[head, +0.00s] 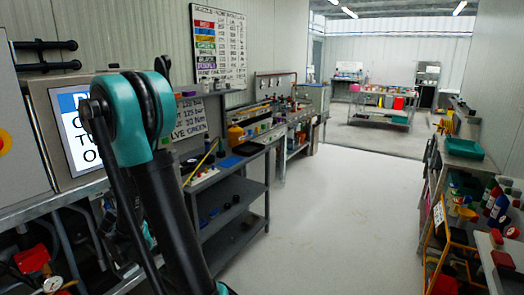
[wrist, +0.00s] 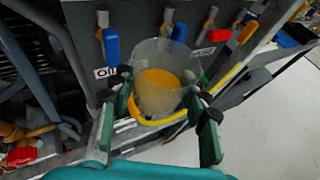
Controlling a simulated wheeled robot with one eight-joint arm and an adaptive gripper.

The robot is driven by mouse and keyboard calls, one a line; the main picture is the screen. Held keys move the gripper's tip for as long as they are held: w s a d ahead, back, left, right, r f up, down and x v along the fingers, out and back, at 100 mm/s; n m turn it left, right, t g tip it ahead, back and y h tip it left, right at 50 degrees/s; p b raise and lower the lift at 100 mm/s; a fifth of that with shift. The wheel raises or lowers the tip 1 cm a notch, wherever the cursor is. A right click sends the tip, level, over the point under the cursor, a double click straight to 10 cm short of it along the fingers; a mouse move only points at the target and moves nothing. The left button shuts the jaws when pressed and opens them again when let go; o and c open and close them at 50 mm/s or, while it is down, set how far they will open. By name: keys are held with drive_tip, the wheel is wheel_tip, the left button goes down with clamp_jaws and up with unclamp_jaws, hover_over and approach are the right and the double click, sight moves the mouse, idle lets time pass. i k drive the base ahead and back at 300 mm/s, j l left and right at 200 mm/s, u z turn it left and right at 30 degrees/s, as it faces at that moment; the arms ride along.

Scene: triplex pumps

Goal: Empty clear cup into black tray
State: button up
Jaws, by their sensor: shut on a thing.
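The clear cup (wrist: 183,57) is in the middle of the wrist view, with yellow-orange contents (wrist: 158,78) showing through its wall. My gripper (wrist: 163,97) is shut on the cup, with one green finger on each side. Whether the cup is tilted is hard to tell. My gripper and the cup do not show in the head view. A dark flat item (head: 247,149) lies on the bench in the head view beside a blue mat; it may be the black tray, but it is too small to be sure.
Behind the cup in the wrist view is a grey panel with several levers, one with a blue handle (wrist: 111,45), and a label (wrist: 107,72). A yellow hose (wrist: 231,75) runs at right. In the head view, a grey shelved bench (head: 222,200) stands left of open floor (head: 340,215).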

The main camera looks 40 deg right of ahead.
sight(248, 148)
drive_tip(key=i+l+z, duration=0.2)
drive_tip(key=l+z, duration=0.2)
drive_tip(key=i+l+z, duration=0.25)
drive_tip(key=z, duration=0.15)
drive_tip(key=i+l+z, duration=0.2)
drive_tip(key=z, duration=0.2)
